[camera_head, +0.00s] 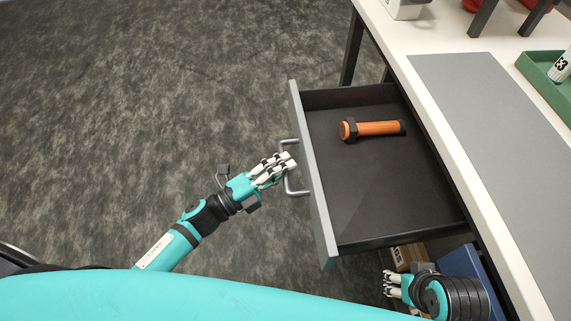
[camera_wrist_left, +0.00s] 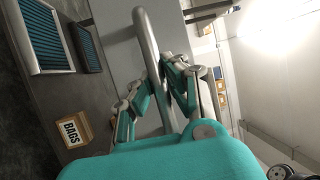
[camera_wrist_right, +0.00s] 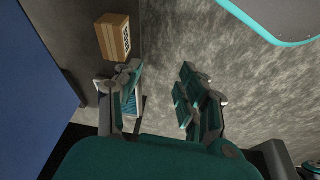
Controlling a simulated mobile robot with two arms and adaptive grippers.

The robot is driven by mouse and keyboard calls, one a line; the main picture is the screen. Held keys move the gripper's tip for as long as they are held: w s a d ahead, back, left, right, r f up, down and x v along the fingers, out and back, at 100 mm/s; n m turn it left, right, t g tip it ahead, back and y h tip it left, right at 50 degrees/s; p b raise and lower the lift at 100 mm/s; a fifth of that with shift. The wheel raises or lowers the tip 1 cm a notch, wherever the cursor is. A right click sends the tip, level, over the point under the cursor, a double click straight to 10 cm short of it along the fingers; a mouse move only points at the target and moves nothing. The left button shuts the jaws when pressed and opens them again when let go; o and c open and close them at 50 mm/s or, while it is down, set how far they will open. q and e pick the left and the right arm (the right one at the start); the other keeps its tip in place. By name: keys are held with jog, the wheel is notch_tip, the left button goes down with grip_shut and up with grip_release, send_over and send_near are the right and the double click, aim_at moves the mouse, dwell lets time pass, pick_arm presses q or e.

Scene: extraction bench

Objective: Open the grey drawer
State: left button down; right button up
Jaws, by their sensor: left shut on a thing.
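The grey drawer (camera_head: 314,190) is pulled far out from under the bench, and its dark inside shows. An orange and black tool (camera_head: 373,129) lies in it toward the back. My left gripper (camera_head: 283,165) is shut on the drawer's metal handle (camera_head: 290,185). In the left wrist view the handle bar (camera_wrist_left: 150,50) passes between the fingers. My right gripper (camera_head: 388,283) is low beside the bench, below the drawer's near corner. In the right wrist view its fingers (camera_wrist_right: 158,88) are apart with nothing between them.
The white bench top (camera_head: 400,37) carries a grey mat (camera_head: 490,110) and a green tray (camera_head: 548,75) at the right. A box (camera_wrist_right: 113,37) marked with lettering and a blue panel (camera_wrist_right: 35,85) are near my right gripper. Open floor (camera_head: 150,90) lies left of the drawer.

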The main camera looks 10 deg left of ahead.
pick_arm(q)
jog(key=c, duration=1.3)
grip_release()
jog(key=shift+f, duration=0.2)
jog(key=shift+r, duration=0.1)
jog(key=v, duration=1.2)
